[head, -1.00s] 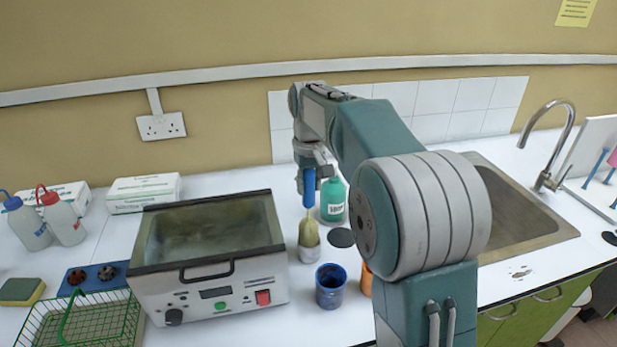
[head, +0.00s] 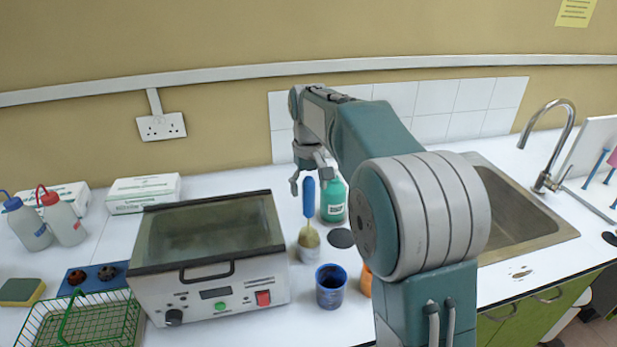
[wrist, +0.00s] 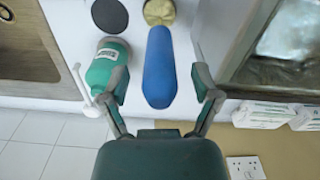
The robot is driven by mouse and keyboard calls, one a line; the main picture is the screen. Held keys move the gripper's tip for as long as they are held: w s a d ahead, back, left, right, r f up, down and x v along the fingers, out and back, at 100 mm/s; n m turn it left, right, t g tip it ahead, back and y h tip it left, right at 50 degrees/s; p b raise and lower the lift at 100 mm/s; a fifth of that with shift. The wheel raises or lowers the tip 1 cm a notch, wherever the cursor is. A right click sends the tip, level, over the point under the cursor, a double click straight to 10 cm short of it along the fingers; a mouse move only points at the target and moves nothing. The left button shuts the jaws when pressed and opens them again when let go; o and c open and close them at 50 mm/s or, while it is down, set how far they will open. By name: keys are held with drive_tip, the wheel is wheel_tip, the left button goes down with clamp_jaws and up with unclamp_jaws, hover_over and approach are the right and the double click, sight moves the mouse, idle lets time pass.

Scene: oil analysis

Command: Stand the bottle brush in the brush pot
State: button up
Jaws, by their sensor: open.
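The bottle brush has a blue handle (head: 309,196) and yellowish bristles (head: 309,236). It stands nearly upright with its bristle end down in the pale brush pot (head: 307,250), on the counter right of the bath. In the wrist view the blue handle (wrist: 159,70) points towards my gripper, with the bristles (wrist: 159,12) beyond it. My gripper (head: 308,186) is open at the top of the handle. In the wrist view its fingers (wrist: 163,97) are spread on either side of the handle, with gaps visible. The bottom of the brush is hidden inside the pot.
A green bottle (head: 333,199) stands close right of the brush, with a dark disc (head: 341,238) near it. A blue cup (head: 331,287) is in front. The glass-lidded bath (head: 210,262) is at left, the sink (head: 515,215) at right.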

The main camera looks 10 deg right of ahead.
wheel_tip(320, 180, up, 11)
drive_tip(key=shift+r, duration=0.35)
idle(0.7)
